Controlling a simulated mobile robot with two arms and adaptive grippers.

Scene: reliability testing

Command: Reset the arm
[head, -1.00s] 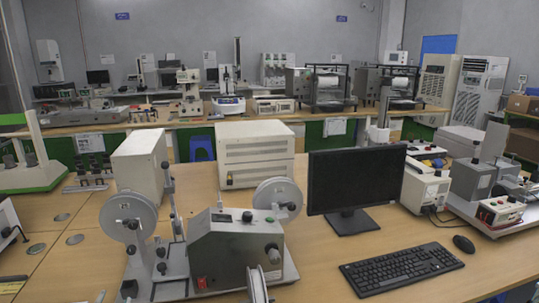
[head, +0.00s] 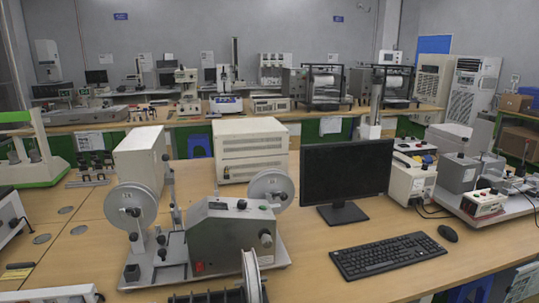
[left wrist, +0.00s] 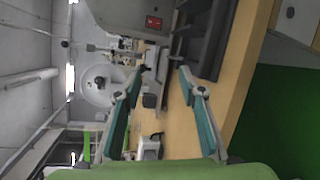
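My left gripper (left wrist: 160,76) shows in the left wrist view, its two teal fingers spread apart with nothing held between them. That view is turned on its side. Beyond the fingers are the wooden bench (left wrist: 180,130), a grey machine with a red switch (left wrist: 154,23) and a pale reel (left wrist: 97,85). No gripper shows in the head view. My right gripper is in neither view.
The bench in front (head: 300,262) carries a reel winding machine (head: 228,240), a monitor (head: 346,175), a keyboard (head: 388,255), a mouse (head: 448,233) and a white box instrument (head: 250,148). A dark rack (head: 205,297) with a spool (head: 251,277) stands at the near edge.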

